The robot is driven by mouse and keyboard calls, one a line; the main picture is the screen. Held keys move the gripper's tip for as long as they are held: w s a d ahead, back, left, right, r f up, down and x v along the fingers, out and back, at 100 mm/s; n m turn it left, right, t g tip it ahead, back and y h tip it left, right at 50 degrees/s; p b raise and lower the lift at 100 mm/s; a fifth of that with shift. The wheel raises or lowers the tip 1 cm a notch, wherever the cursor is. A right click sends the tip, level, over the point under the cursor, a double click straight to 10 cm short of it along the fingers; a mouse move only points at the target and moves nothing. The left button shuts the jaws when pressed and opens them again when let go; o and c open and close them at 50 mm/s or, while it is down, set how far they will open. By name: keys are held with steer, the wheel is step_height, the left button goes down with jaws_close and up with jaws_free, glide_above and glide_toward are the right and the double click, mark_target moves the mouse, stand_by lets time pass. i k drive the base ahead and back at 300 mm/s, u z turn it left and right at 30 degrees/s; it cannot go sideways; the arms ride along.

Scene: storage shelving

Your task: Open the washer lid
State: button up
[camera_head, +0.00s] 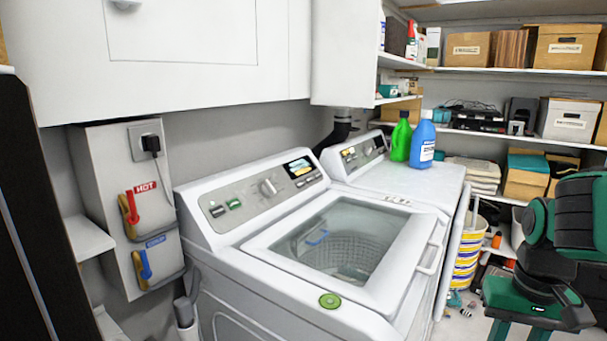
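The white washer (228,266) stands in the middle, with a control panel (250,196) along its back. Its lid (408,262) has a white rim around a large clear window. The lid lies flat and closed on the washer top, and the drum shows through the window. A white handle (432,260) sticks out at the lid's right edge. A green round sticker (330,300) is on the washer top in front of the lid. Black and green links of my arm show at the right edge. My gripper's fingers are not in view.
A second white machine (440,184) stands beside the washer, with green (401,138) and blue (422,142) bottles on it. White cabinets (230,50) hang above. A striped bucket (467,255) stands right of the machines. Shelves with boxes (566,47) fill the back right.

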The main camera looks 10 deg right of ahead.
mark_target(384, 292)
steer(key=z, duration=1)
steer(key=k, duration=1)
steer(key=u, duration=0.65)
steer(key=i, duration=1)
